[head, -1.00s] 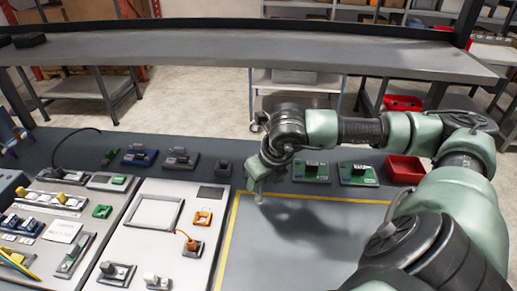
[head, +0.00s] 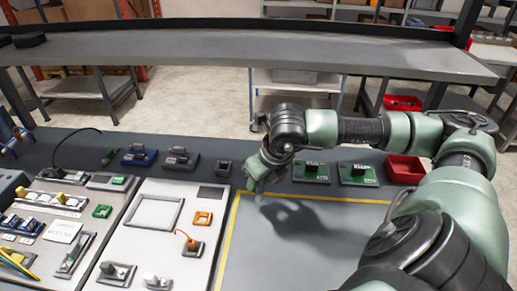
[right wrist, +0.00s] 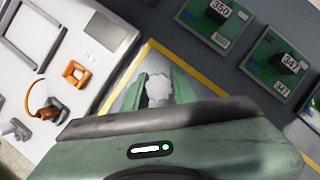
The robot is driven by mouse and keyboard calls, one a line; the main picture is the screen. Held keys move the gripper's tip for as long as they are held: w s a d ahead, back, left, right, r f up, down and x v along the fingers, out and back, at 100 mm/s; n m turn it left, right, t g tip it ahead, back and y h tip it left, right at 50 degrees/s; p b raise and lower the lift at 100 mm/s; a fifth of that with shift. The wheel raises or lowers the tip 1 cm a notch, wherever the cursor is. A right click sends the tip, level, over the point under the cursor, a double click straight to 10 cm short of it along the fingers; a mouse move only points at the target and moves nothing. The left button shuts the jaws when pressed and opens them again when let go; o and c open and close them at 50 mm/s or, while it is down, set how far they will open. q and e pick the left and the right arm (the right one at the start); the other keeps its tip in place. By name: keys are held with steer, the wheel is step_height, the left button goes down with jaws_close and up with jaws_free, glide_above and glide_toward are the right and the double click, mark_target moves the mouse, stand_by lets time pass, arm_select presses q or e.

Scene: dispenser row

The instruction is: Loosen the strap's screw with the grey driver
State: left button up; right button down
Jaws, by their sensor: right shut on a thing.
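My right gripper (head: 254,184) hangs over the yellow-lined grey mat near its back left corner, beside the white panel. In the right wrist view its two green fingers (right wrist: 158,90) are shut on a pale grey, round, scallop-edged thing (right wrist: 158,88), seen end-on; it looks like the handle top of the grey driver. The driver's shaft and tip are hidden. My left gripper does not show.
The white panel (head: 140,243) carries an orange block with a cable (head: 188,240), another orange part (head: 203,218) and a square frame (head: 154,212). Green boards (head: 311,172) and a red bin (head: 405,169) stand behind the mat. The mat (head: 290,262) is bare.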

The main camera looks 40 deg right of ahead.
steer(key=shift+r+p, duration=1.1)
steer(key=shift+r, duration=1.45)
steer(key=shift+f, duration=0.1)
